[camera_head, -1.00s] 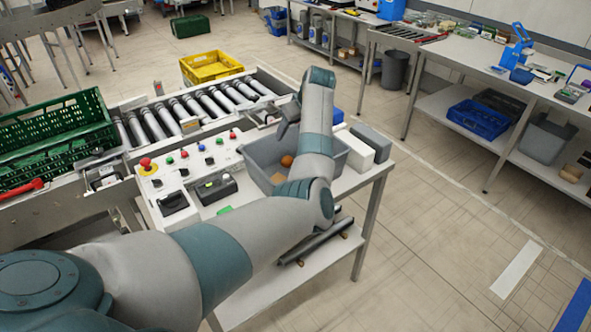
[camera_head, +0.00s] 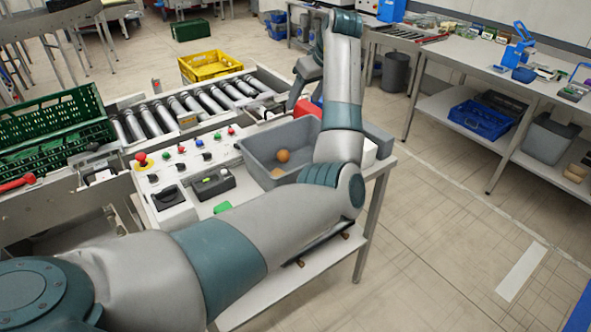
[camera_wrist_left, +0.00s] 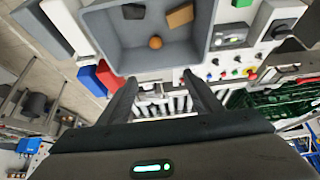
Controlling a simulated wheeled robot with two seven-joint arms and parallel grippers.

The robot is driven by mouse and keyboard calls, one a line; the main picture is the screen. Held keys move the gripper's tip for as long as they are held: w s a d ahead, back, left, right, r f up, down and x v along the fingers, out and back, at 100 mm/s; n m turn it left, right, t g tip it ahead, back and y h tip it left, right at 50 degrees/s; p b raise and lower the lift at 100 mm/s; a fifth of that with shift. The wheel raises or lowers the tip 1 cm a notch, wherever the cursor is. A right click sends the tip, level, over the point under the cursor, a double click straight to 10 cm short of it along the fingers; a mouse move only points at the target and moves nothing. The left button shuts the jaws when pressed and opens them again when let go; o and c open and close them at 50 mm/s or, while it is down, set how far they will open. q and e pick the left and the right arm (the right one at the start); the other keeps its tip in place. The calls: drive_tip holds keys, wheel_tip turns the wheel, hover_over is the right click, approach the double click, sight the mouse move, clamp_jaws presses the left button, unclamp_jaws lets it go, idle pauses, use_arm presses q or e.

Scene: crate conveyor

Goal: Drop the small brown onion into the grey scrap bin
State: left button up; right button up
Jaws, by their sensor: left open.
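The small brown onion (camera_head: 283,156) lies on the floor of the grey scrap bin (camera_head: 252,160). In the left wrist view the onion (camera_wrist_left: 155,42) rests near the bin wall (camera_wrist_left: 100,40) closest to my fingers. My left gripper (camera_head: 296,98) is beyond the bin's far side, near the end of the rollers. In the left wrist view the gripper (camera_wrist_left: 160,78) is open, with nothing between its two fingers. My left forearm covers the bin's right end in the head view. My right gripper is not in view.
A brown block (camera_wrist_left: 180,15) and a dark piece also lie in the bin. A control panel with coloured buttons (camera_head: 186,155) stands left of it. Red (camera_wrist_left: 108,77) and blue (camera_wrist_left: 90,80) boxes are beside the bin. A green crate (camera_head: 60,140) is at the left.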

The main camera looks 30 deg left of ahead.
use_arm(q)
drive_tip(key=b+v, duration=0.1)
drive_tip(key=v, duration=0.3)
drive_tip(key=shift+d+r, duration=0.1)
drive_tip(key=shift+r, duration=0.15)
drive_tip(key=shift+f, duration=0.1)
idle(0.7)
